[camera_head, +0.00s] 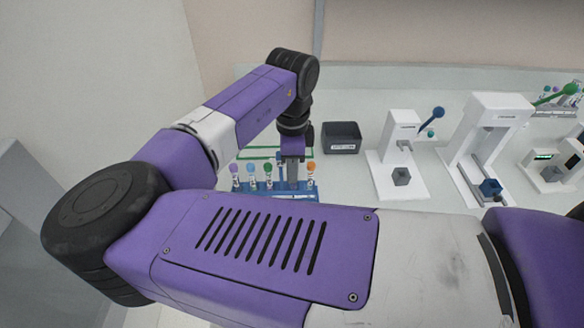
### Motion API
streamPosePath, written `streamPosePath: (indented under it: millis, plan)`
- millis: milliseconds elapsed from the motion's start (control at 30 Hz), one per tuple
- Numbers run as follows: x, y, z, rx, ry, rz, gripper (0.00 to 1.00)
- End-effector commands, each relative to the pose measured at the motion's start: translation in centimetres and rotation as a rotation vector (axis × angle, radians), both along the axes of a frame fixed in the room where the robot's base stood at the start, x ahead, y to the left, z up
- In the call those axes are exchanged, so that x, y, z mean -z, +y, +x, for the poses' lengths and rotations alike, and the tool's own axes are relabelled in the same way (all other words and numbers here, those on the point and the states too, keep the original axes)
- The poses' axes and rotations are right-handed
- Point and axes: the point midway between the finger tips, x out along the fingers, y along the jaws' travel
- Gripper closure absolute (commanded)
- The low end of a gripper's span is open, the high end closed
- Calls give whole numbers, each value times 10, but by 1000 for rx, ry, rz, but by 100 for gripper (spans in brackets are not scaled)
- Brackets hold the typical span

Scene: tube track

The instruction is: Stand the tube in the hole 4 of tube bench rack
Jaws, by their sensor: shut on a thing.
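The blue tube bench rack (313,193) stands on the bench beyond my arm, its front partly hidden by my arm. Several tubes show in it, with a purple cap (233,168), a blue cap (252,168), a green cap (268,168) and an orange cap (311,167). My gripper (292,183) points down over the rack, between the green-capped and orange-capped tubes. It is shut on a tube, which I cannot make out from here. Whether that tube is in a hole, and the hole numbers, cannot be told.
A green-edged rack or frame (262,153) lies behind the blue rack. A dark box (342,137) stands to the right. Farther right are a white device (397,150), a larger white device (490,130) and another rack (560,105). Bare bench lies between them.

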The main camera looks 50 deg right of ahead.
Motion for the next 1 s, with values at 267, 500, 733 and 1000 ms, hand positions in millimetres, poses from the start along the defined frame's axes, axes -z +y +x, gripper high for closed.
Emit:
streamPosePath:
  millis: [267, 500, 733, 1000]
  plan:
    - [8, 0, 0, -1, 1, -1, 100]
    - [12, 0, 0, -1, 0, 0, 100]
    - [12, 0, 0, 0, 0, 0, 100]
    - [12, 0, 0, 0, 0, 0, 57]
